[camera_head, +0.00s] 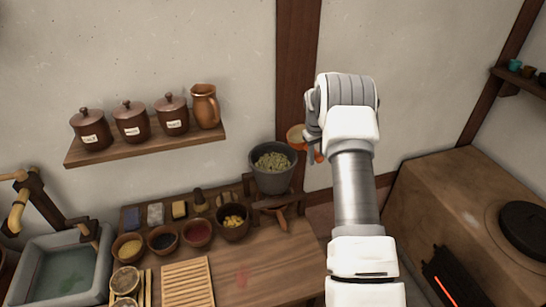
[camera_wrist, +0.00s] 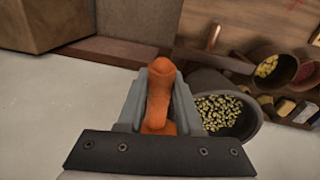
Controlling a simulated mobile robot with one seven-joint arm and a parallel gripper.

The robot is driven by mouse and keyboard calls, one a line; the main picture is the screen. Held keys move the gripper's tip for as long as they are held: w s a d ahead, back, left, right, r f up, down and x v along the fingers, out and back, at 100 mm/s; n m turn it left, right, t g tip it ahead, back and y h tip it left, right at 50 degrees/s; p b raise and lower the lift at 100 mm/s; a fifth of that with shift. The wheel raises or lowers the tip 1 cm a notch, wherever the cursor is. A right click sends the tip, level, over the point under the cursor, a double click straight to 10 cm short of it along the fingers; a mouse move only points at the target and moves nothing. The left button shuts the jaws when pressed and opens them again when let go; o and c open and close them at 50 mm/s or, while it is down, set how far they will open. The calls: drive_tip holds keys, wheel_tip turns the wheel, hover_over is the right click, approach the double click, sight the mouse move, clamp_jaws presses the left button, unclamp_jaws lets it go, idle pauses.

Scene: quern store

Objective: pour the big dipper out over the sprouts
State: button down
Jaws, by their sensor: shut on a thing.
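My gripper (camera_head: 314,142) is shut on the orange-brown handle of the dipper (camera_wrist: 158,90), which stands between the grey fingers in the wrist view. In the head view the dipper's rounded bowl (camera_head: 296,136) shows left of my gripper, close to the wall post. Its tilt and contents are not clear. A dark grey pot (camera_head: 271,183) holds the greenish sprouts (camera_head: 272,162). It stands below and left of my gripper, with the dipper bowl above its right rear side. The sprouts also show in the wrist view (camera_wrist: 220,112), right of the fingers.
A wooden counter (camera_head: 250,262) carries several small bowls, including one with yellow pieces (camera_head: 233,223). A shelf (camera_head: 150,149) above holds lidded jars and a copper-brown jug (camera_head: 204,105). A stone basin (camera_head: 68,270) is at left, a stove (camera_head: 440,215) with a glowing slot at right.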

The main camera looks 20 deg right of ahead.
drive_tip(key=shift+a+r+h+b, duration=0.35)
drive_tip(key=shift+a+h, duration=0.35)
drive_tip(key=shift+h, duration=0.05)
drive_tip(key=shift+a+r+h+b, duration=0.35)
drive_tip(key=shift+a+h, duration=0.35)
drive_tip(key=shift+h, duration=0.05)
drive_tip(key=shift+s+a, duration=0.1)
drive_tip(key=h+b, duration=0.1)
drive_tip(key=a+h+b, duration=0.1)
drive_tip(key=b, duration=0.1)
drive_tip(key=shift+s+a+f+t+h, duration=0.1)
drive_tip(key=shift+a+f+t+h, duration=0.1)
drive_tip(key=shift+f+t+h, duration=0.15)
